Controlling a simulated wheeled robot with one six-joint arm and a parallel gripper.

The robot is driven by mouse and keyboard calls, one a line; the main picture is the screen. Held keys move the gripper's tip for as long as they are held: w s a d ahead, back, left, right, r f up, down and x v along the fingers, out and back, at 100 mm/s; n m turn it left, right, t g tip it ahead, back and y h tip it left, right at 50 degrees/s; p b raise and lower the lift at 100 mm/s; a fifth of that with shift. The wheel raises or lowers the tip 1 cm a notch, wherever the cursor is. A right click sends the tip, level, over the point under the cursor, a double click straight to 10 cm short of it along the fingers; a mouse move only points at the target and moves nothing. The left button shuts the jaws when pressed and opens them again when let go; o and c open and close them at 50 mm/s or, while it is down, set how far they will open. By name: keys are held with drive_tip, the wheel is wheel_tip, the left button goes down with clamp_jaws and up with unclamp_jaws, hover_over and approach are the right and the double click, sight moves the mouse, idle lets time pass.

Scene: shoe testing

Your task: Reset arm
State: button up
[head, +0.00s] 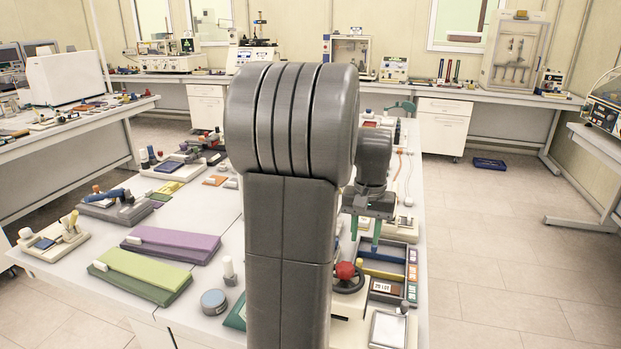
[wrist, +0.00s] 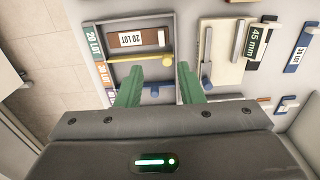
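My gripper (head: 366,232) points down over the right part of the table, with green fingers above a grey compartment tray (head: 412,290). In the wrist view my gripper (wrist: 158,88) has its two green fingers apart, with nothing held between them. The tray (wrist: 88,62) lies below and holds a brown strip marked "20 LOT" (wrist: 138,39), a yellow rod (wrist: 150,58) and a blue piece. My arm's large grey column hides the middle of the table in the head view.
A red-knobbed handwheel device (head: 346,272) stands close to the tray. Open floor (head: 500,240) lies to the right.

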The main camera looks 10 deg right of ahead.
approach(377, 284)
drive_tip(key=a+f, duration=0.2)
drive_tip(key=w+a+f, duration=0.1)
drive_tip(key=a+f, duration=0.1)
drive_tip(key=f, duration=0.1)
drive_tip(key=shift+w+a+f, duration=0.1)
drive_tip(key=shift+a+f, duration=0.1)
